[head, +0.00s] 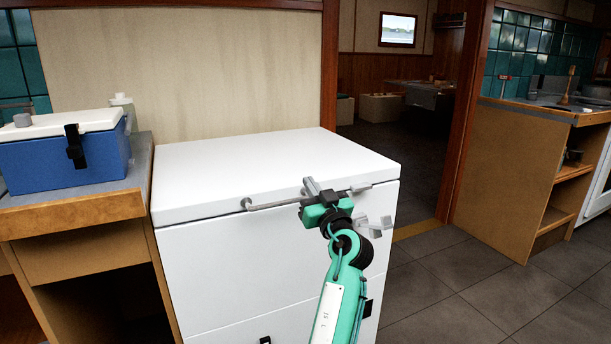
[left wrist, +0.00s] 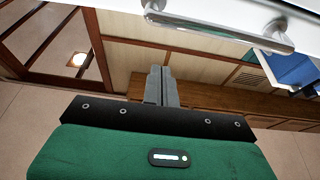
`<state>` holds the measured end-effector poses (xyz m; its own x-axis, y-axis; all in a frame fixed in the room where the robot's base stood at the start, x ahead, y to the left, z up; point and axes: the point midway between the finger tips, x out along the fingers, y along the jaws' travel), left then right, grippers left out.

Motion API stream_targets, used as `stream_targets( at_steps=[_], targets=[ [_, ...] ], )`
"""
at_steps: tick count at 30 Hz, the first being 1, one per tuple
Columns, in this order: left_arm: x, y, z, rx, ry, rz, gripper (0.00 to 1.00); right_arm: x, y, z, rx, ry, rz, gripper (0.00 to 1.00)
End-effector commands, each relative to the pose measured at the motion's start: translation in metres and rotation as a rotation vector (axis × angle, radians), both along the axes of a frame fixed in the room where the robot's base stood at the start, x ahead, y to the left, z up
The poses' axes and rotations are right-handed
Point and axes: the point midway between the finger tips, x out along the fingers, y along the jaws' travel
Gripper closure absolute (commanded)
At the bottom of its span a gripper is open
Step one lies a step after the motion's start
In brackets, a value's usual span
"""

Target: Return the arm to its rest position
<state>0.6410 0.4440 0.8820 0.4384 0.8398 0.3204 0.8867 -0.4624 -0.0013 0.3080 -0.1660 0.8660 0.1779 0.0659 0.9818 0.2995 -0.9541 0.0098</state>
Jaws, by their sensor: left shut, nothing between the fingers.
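My left arm reaches up from the bottom of the head view in front of a white chest with a flat lid (head: 270,165). My left gripper (head: 311,186) is at the front edge of the lid, overlapping the metal handle bar (head: 270,205) in the picture. In the left wrist view the two grey fingers (left wrist: 160,86) are together with nothing between them. There the handle (left wrist: 215,28) passes beyond the fingertips, apart from them in the picture. The lid looks closed. My right gripper is not in view.
A blue cooler (head: 65,160) with a white lid stands on the wooden counter (head: 75,214) at left. A wooden cabinet (head: 515,170) stands at right. The tiled floor (head: 460,280) between chest and cabinet is clear, leading to a doorway.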

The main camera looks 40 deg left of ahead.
Motion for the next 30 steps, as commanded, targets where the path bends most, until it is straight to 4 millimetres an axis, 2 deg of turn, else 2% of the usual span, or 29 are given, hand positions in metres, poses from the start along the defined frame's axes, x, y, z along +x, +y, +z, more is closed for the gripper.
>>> stream_targets(
  at_steps=[3,10,17,20,23,26,30],
  targets=[
    [-0.009,-0.017,-0.007,-0.002,-0.001,-0.002,1.0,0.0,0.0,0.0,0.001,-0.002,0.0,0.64],
    [-0.015,-0.03,-0.011,0.0,-0.001,0.0,1.0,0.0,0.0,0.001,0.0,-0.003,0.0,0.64],
    [-0.014,-0.034,-0.013,0.011,0.005,-0.027,1.0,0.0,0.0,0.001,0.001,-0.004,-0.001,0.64],
    [-0.008,-0.05,-0.019,0.059,0.025,-0.129,1.0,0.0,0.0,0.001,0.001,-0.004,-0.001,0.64],
    [-0.002,-0.083,-0.028,0.146,0.041,-0.309,1.0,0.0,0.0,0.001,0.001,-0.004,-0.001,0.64],
    [-0.007,-0.13,-0.038,0.253,0.033,-0.526,1.0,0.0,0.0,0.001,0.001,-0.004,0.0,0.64],
    [-0.037,-0.199,-0.046,0.394,-0.047,-0.81,1.0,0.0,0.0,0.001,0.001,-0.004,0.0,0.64]
  ],
)
